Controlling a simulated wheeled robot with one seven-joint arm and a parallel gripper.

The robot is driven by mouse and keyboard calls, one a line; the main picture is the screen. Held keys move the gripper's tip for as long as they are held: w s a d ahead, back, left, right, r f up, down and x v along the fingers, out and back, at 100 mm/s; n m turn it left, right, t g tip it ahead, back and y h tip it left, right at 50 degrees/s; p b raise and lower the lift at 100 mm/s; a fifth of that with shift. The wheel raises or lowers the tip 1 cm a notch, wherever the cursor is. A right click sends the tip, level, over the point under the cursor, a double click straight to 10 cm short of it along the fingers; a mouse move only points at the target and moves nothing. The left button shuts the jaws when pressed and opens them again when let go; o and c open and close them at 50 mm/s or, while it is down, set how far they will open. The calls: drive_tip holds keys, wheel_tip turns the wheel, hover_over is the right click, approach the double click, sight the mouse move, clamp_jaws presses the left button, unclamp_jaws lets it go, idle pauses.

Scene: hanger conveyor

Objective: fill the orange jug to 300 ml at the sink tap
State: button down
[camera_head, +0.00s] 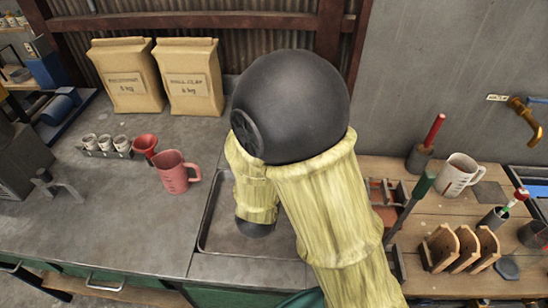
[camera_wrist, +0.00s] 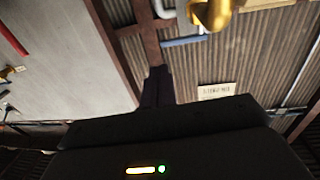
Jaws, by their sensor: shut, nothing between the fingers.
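The orange jug (camera_head: 173,172), coral-looking here, stands upright on the grey counter left of the sink, its handle to the right. Its inside is too small to read for any water. The sink basin (camera_head: 205,215) is largely covered by my arm in the head view. A brass piece, perhaps the sink tap (camera_wrist: 210,12), shows at the top of the wrist view and is cut off by the edge. My gripper (camera_wrist: 157,88) is shut and empty, pointing towards the corrugated wall. It is apart from the jug, and my arm hides it in the head view.
A red funnel (camera_head: 145,144) and a rack of small cups (camera_head: 104,145) stand left of the jug. Two paper bags (camera_head: 193,78) stand behind. On the right are a white jug (camera_head: 458,176), wooden holders (camera_head: 460,248) and a wall-mounted brass tap (camera_head: 526,120).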

drive_tip(key=b, duration=0.2)
drive_tip(key=s+b, duration=0.1)
drive_tip(key=shift+s+a+f+b, duration=0.15)
drive_tip(key=shift+a+b, duration=0.25)
drive_tip(key=s+b, duration=0.2)
drive_tip(key=b, duration=0.4)
drive_tip(key=shift+s+b, duration=0.25)
drive_tip(key=shift+b, duration=0.15)
drive_tip(key=shift+r, duration=0.25)
drive_tip(key=shift+w+y, duration=0.1)
drive_tip(key=shift+y, duration=0.2)
